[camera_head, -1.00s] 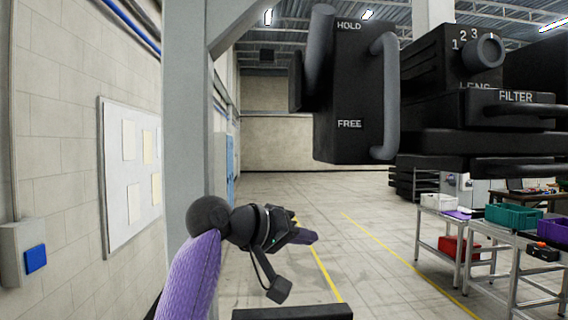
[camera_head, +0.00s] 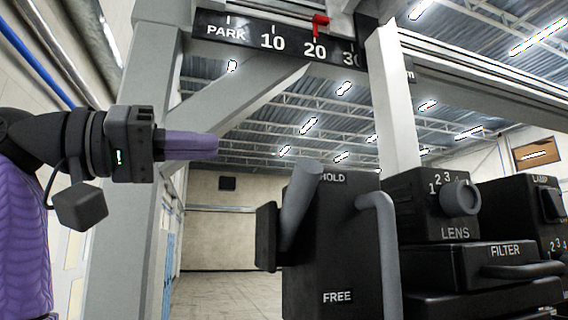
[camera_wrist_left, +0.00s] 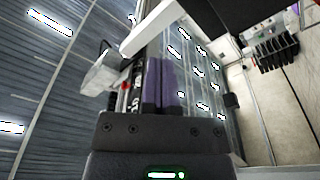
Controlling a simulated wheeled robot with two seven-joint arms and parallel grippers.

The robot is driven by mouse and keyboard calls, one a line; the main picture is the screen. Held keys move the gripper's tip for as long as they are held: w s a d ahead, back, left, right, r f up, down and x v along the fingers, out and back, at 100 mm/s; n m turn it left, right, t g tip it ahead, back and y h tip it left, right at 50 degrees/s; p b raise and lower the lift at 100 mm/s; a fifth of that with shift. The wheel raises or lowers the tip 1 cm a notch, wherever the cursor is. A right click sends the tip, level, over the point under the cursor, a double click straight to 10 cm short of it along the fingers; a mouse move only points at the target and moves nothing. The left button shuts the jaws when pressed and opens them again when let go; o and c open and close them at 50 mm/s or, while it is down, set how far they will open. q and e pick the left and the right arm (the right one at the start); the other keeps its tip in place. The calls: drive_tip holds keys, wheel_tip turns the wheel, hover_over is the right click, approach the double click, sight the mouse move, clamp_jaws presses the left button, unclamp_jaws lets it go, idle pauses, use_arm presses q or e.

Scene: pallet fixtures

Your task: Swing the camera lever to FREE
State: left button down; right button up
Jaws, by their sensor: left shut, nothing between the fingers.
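The black camera box (camera_head: 335,235) stands right of centre in the head view, marked HOLD at the top and FREE near the bottom. A thick grey lever (camera_head: 300,205) on its left side points up, slightly tilted, with its tip beside HOLD. A bent grey handle (camera_head: 384,245) is on the right of the box front. My left gripper (camera_head: 215,147) points right, left of the lever and slightly higher in the picture, apart from it. Its purple fingers are together and empty; they also show in the left wrist view (camera_wrist_left: 161,85). My right gripper is out of view.
A LENS box with a knob (camera_head: 460,198) and a FILTER unit with a handle (camera_head: 520,268) stand to the right. A grey post and brace (camera_head: 135,200) stand behind my left gripper. A scale with a red pointer (camera_head: 320,24) hangs above.

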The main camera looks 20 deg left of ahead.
use_arm(q)
drive_tip(key=shift+d, duration=0.1)
drive_tip(key=r+p, duration=0.1)
drive_tip(key=p, duration=0.2)
hover_over(298, 197)
drive_tip(key=w+a, duration=0.3)
drive_tip(key=shift+s+d+f, duration=0.35)
drive_tip(key=shift+f, duration=0.3)
drive_tip(key=shift+s+d+f, duration=0.3)
drive_tip(key=shift+f, duration=0.3)
drive_tip(key=shift+s+f+b, duration=0.3)
drive_tip(key=shift+f, duration=0.05)
